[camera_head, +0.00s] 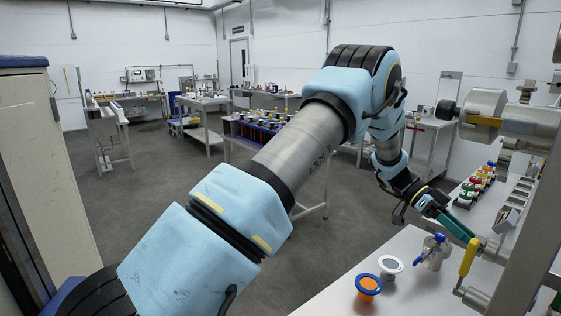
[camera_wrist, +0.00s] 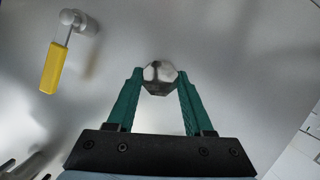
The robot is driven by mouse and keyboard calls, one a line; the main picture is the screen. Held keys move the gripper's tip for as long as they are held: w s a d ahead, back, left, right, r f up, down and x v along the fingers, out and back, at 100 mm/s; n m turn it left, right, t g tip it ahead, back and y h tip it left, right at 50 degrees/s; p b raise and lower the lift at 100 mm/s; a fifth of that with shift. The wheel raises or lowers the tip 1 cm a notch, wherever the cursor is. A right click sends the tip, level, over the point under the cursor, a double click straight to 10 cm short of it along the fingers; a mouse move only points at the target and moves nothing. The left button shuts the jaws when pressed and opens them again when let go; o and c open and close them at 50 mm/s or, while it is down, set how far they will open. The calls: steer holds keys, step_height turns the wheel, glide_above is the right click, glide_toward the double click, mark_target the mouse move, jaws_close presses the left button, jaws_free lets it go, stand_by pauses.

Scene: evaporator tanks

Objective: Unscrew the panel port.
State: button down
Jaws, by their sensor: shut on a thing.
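The panel port shows in the wrist view as a shiny metal hexagonal piece (camera_wrist: 159,76) on a grey metal panel (camera_wrist: 225,75). My gripper (camera_wrist: 158,84) has its two green fingers shut on this piece, one on each side. In the head view my gripper (camera_head: 476,243) reaches right toward the panel's fittings above the white table. The port itself is small and mostly hidden there by the fingers. The piece sits against the panel in the wrist view; whether it has turned I cannot tell.
A valve with a yellow handle (camera_head: 468,256) is close beside my gripper; the handle also shows in the wrist view (camera_wrist: 54,68). On the white table (camera_head: 400,250) stand a metal vessel with a blue handle (camera_head: 433,251), a white-rimmed cup (camera_head: 390,266) and a blue-rimmed orange cup (camera_head: 368,285).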

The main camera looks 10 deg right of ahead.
steer(key=shift+r, duration=0.1)
steer(key=c, duration=0.5)
jaws_free()
steer(key=shift+c, duration=0.2)
steer(key=m+t+h+b, duration=0.1)
steer(key=m+h+b, duration=0.1)
steer(key=b, duration=0.3)
steer(key=shift+a+m, duration=0.1)
steer(key=shift+m, duration=0.8)
